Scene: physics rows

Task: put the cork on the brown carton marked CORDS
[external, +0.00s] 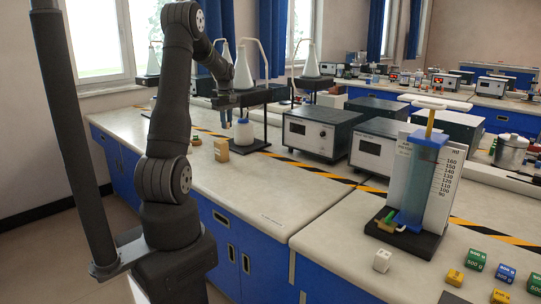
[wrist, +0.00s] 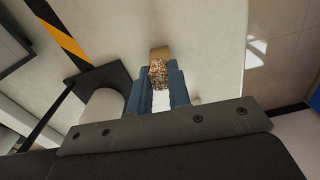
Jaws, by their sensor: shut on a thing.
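My gripper (external: 228,114) hangs above the far part of the near bench. In the wrist view its two blue-grey fingers (wrist: 157,82) are shut on the speckled brown cork (wrist: 158,72), held at the fingertips. A small tan-brown carton (external: 221,151) stands on the bench below my gripper; its marking cannot be read. In the wrist view the carton (wrist: 160,53) shows just past the cork, partly hidden by it. The cork appears above the carton; whether they touch I cannot tell. In the external view the cork is too small to make out clearly.
A white bottle (external: 243,133) on a dark stand base (external: 250,147) is close beside the carton. Grey instrument boxes (external: 318,130) stand to the right. The bench front is clear.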

